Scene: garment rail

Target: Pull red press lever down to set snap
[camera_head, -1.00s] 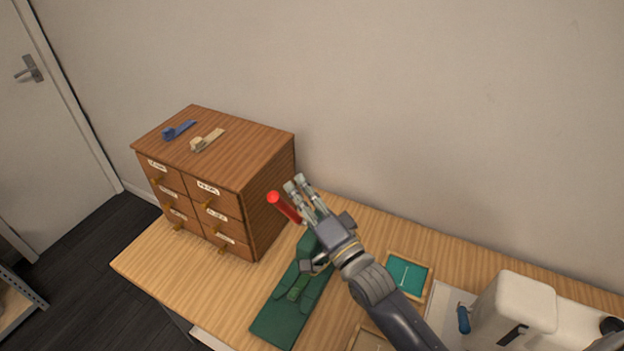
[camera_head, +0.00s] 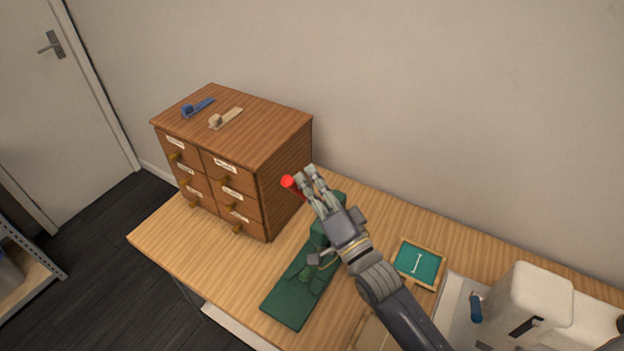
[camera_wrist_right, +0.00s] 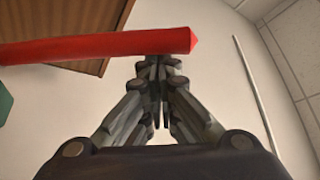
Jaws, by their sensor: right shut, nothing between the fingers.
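The green press (camera_head: 289,302) stands on the wooden table, with its red lever (camera_head: 288,182) sticking up toward the left of my right gripper. My right gripper (camera_head: 306,172) is shut and empty, with its fingertips close beside the lever's upper end. In the right wrist view the red lever (camera_wrist_right: 95,47) runs across from the left, in front of the shut fingertips (camera_wrist_right: 158,62). I cannot tell whether they touch. My right forearm and gripper hide part of the press and the lower lever. My left gripper is not in view.
A wooden drawer cabinet (camera_head: 283,160) stands left of the press, with a blue item (camera_head: 198,107) and a beige item (camera_head: 226,118) on top. A framed teal tray (camera_head: 418,263) and a white machine (camera_head: 528,300) are to the right. The table's left front is clear.

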